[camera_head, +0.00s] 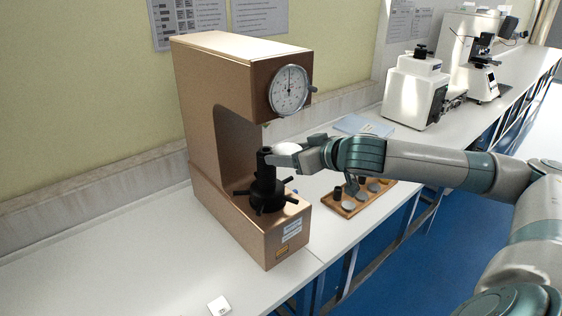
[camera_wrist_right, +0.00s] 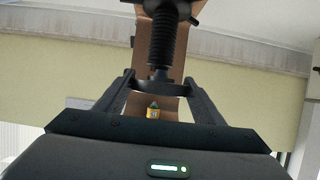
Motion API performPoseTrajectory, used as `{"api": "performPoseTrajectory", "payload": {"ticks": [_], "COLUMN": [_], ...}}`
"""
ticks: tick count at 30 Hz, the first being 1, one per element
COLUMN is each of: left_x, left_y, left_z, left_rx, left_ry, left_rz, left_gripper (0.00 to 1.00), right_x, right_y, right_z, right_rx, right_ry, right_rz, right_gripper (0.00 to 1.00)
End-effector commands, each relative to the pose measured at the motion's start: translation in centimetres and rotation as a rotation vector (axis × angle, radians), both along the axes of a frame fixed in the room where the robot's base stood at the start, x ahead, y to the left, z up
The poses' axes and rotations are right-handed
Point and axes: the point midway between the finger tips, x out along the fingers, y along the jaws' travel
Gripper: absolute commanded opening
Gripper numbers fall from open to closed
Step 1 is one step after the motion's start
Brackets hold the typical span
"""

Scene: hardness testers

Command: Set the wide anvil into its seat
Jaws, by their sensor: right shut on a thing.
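The copper-coloured hardness tester (camera_head: 215,60) stands on the bench, with a black elevating screw and spoked handwheel (camera_head: 266,190) under its overhang. My right gripper (camera_head: 270,158) is at the top of the screw. In the right wrist view, its fingers (camera_wrist_right: 158,88) are shut around a dark disc, apparently the wide anvil (camera_wrist_right: 155,86). The disc lines up with the threaded screw (camera_wrist_right: 163,42); I cannot tell if it touches the seat, which is hidden. A brass-coloured tip, likely the indenter (camera_wrist_right: 154,111), shows beyond the disc. My left gripper is not in view.
A wooden tray (camera_head: 348,211) with several grey discs and a dark cylinder lies right of the tester. A round dial (camera_head: 289,90) is on the tester's head, above my gripper. White instruments (camera_head: 414,90) stand farther back.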

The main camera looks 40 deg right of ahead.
Motion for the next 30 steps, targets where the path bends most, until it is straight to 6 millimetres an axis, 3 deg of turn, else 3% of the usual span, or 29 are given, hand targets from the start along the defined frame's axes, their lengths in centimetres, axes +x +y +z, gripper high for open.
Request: {"api": "performPoseTrajectory", "payload": {"ticks": [17,30], "left_x": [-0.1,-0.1], "left_y": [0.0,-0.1], "left_z": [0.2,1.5], "left_rx": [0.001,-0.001], "left_ry": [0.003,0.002], "left_rz": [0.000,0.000], "left_gripper": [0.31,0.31], "right_x": [0.1,2.4], "right_y": [-0.1,0.1], "right_z": [0.4,0.3], "right_rx": [0.000,0.000], "right_ry": [-0.004,-0.005], "right_rz": [-0.002,-0.002], "right_gripper": [0.43,0.43]}}
